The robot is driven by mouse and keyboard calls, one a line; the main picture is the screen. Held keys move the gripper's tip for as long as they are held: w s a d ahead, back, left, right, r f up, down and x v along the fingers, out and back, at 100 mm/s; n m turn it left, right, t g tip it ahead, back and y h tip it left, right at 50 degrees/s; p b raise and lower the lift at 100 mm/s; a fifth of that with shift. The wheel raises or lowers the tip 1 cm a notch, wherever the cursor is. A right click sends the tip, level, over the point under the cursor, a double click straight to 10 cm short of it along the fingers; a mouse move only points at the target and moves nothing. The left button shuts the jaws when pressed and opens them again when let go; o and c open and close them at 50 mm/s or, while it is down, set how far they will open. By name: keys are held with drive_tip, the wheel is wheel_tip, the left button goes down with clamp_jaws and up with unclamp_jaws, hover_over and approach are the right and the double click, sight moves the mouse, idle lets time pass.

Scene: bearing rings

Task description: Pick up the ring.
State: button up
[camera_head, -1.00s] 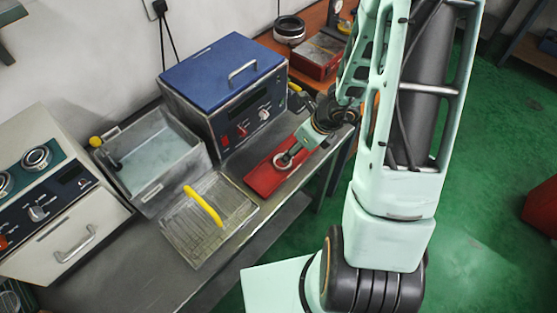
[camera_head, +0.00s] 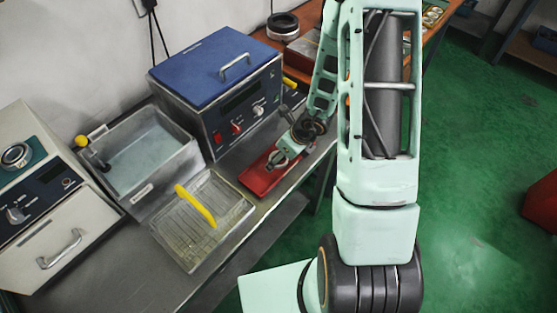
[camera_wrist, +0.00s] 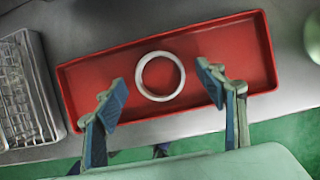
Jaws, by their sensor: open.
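The ring (camera_wrist: 160,76) is a pale, plain metal band lying flat in a shallow red tray (camera_wrist: 85,74). The red tray also shows in the head view (camera_head: 262,184), on the bench beside the blue-topped unit. My gripper (camera_wrist: 163,92) is open above the tray, with one blue-padded finger on each side of the ring in the wrist view. Neither finger visibly touches the ring. In the head view my gripper (camera_head: 279,160) hangs over the tray and largely hides the ring.
A wire basket with a yellow handle (camera_head: 196,206) stands left of the tray. Behind it are an open water bath (camera_head: 150,160) and a blue-topped control unit (camera_head: 215,68). A cream unit (camera_head: 62,225) is at far left. The bench's front edge runs close to the tray.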

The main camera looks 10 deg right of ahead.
drive_tip(key=shift+c, duration=0.4)
drive_tip(key=c, duration=1.1)
drive_tip(key=shift+r, duration=0.15)
